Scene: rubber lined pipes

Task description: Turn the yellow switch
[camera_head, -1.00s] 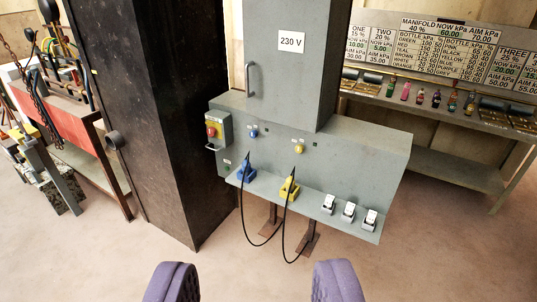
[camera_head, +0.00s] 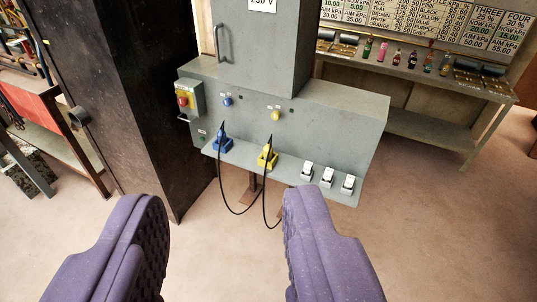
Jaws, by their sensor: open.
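A small round yellow switch (camera_head: 275,115) sits on the front face of the grey electrical cabinet (camera_head: 335,118), right of a similar blue switch (camera_head: 227,101). A yellow plug (camera_head: 267,157) with a black cable stands on the sloping ledge below it. My gripper (camera_head: 225,215) shows two purple padded fingers at the bottom of the view, wide apart with nothing between them. It is well short of the cabinet, and the yellow switch lies ahead of it, higher in the picture and between the fingers' lines.
A blue plug (camera_head: 222,143) and white sockets (camera_head: 327,177) line the ledge, and black cables hang in loops below it. A red and yellow isolator (camera_head: 189,99) is at the cabinet's left. A dark column (camera_head: 130,100) stands left. Floor in front is clear.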

